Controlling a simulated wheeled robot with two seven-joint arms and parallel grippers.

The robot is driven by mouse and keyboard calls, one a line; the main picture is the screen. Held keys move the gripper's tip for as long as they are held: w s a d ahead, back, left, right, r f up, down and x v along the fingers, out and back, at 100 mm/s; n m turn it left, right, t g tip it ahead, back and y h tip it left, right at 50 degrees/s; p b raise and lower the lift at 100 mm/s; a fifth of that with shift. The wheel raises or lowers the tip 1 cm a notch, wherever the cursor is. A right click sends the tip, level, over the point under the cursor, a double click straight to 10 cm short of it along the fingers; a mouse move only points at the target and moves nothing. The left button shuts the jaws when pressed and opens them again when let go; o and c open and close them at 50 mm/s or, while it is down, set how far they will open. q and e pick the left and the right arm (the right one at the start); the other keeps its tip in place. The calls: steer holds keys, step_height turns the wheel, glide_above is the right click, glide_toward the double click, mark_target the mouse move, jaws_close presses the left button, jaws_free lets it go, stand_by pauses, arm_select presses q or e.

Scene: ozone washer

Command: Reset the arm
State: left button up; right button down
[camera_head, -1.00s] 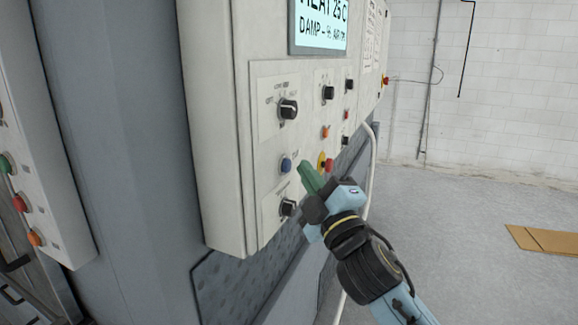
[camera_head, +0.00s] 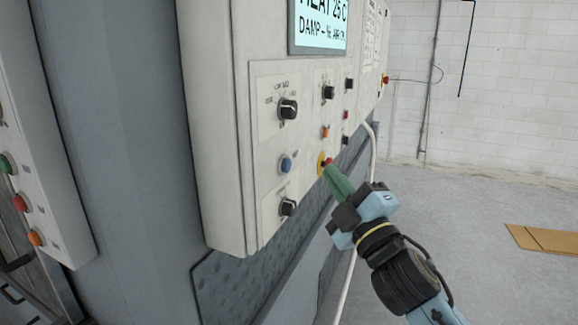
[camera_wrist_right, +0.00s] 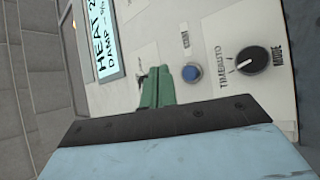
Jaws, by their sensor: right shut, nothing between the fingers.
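My right gripper (camera_head: 336,180) has green fingers that are shut with nothing between them. In the head view its tips are in front of the lower right part of the control panel (camera_head: 223,140), close to a red button on a yellow base (camera_head: 322,163). I cannot tell whether they touch the panel. In the right wrist view the shut green fingers (camera_wrist_right: 157,88) point at the panel, beside a blue button (camera_wrist_right: 191,72) and a black knob (camera_wrist_right: 252,60). My left gripper is not in view.
The panel carries a lit display (camera_head: 318,24), several knobs and small buttons. A second button box (camera_head: 40,190) stands at the left. A white pipe (camera_head: 372,160) runs beside the panel. The floor at the right is open, with flat cardboard (camera_head: 545,238) on it.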

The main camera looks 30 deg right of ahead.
stand_by(0.3)
steer(key=w+d+f+m+g+h+b, duration=0.1)
steer(key=w+d+f+m+g, duration=0.15)
steer(key=f, duration=1.05)
steer(key=w+d+f+m+g+h+b, duration=0.1)
steer(key=w+f+g, duration=0.2)
steer(key=f, duration=0.9)
steer(key=s+f+m+g+b, duration=0.15)
steer(key=s+f+g, duration=0.35)
steer(key=f, duration=1.3)
steer(key=s+f+m+g+b, duration=0.1)
steer(key=s+f+m+g, duration=0.4)
steer(key=f, duration=1.3)
steer(key=s+a+f+g, duration=0.2)
steer(key=s+f, duration=0.5)
steer(key=s, duration=0.5)
steer(key=s+a+f+m+g+y+b, duration=0.1)
steer(key=s+a+f+g, duration=0.1)
steer(key=s+f, duration=0.5)
steer(key=s+a+f+m+g+b, duration=0.1)
steer(key=s+a+f, duration=0.3)
steer(key=s, duration=1.4)
step_height(320, 180, down, 4)
steer(key=shift+s+a+f+g+y, duration=0.1)
steer(key=shift+s+a+g+y, duration=0.2)
steer(key=shift+g, duration=0.45)
